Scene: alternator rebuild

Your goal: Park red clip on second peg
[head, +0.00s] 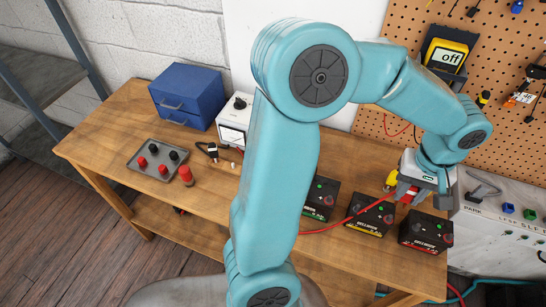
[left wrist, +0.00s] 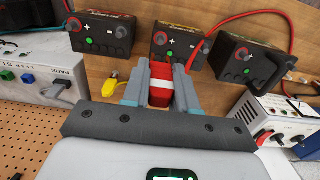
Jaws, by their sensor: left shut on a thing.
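My left gripper (head: 408,196) is shut on the red clip (head: 406,197), above the back edge of the bench near the right-hand battery. In the left wrist view the red clip (left wrist: 160,92), with a white band, sits between the two grey fingers (left wrist: 160,88). A red cable (head: 325,227) runs left across the bench. A grey panel marked PARK (head: 468,235) stands right of the gripper, with a dark clip-like part (head: 483,190) on top. It also shows in the left wrist view (left wrist: 45,95). I cannot make out the pegs clearly. My right gripper is out of view.
Three black batteries (head: 425,232) stand on the wooden bench (head: 115,120). A yellow part (left wrist: 113,82) lies beside the gripper. A pegboard (head: 400,35) with a yellow meter (head: 445,52) rises behind. A blue drawer box (head: 188,95) and grey terminal tray (head: 150,170) are at left.

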